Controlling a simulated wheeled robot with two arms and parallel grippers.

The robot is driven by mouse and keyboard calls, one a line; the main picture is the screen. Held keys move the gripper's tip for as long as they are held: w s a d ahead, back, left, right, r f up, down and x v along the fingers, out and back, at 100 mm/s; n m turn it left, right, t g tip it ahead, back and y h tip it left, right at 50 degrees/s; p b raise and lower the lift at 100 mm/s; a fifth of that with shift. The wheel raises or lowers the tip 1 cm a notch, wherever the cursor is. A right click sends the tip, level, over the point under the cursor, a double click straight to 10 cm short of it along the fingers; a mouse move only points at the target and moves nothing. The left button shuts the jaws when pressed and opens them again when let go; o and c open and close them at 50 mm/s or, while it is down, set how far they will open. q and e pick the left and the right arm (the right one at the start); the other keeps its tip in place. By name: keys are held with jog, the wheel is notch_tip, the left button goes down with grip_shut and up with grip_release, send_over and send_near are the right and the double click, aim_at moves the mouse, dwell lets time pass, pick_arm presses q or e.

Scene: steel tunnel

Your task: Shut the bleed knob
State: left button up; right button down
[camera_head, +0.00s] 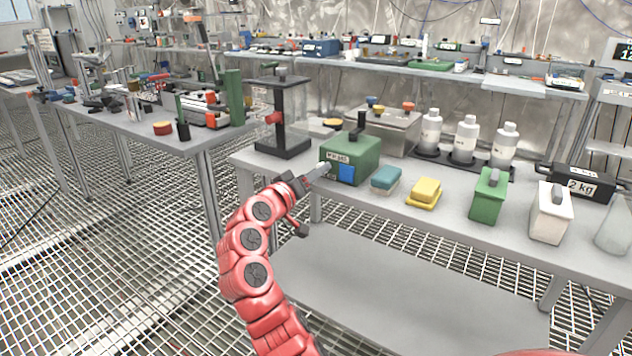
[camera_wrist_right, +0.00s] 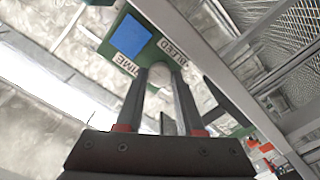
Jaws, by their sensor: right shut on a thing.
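The green box (camera_head: 352,157) stands upright on the grey bench, with a white label and a blue panel on its front. In the right wrist view, the box face (camera_wrist_right: 128,62) shows turned over, with the blue panel and two white labels. My right gripper (camera_head: 322,172) reaches the left part of the box front. It is shut on a pale round knob (camera_wrist_right: 160,76) that sits on that face between the fingertips, partly hidden by them. The knob itself is hidden by the gripper in the head view. My left gripper is not in view.
A teal sponge (camera_head: 386,178), a yellow block (camera_head: 425,192) and a green canister (camera_head: 488,196) stand right of the box. A dark stand (camera_head: 283,150) is behind it on the left. White bottles (camera_head: 465,138) stand behind. The bench's front edge (camera_head: 290,183) is close below the gripper.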

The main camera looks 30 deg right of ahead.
jog(key=shift+f+m, duration=0.15)
jog(key=shift+m, duration=0.25)
jog(key=c, duration=0.5)
grip_release()
jog(key=shift+a, duration=0.1)
jog(key=p+v, duration=0.3)
jog(key=v, duration=1.4)
jog(key=shift+a, duration=0.1)
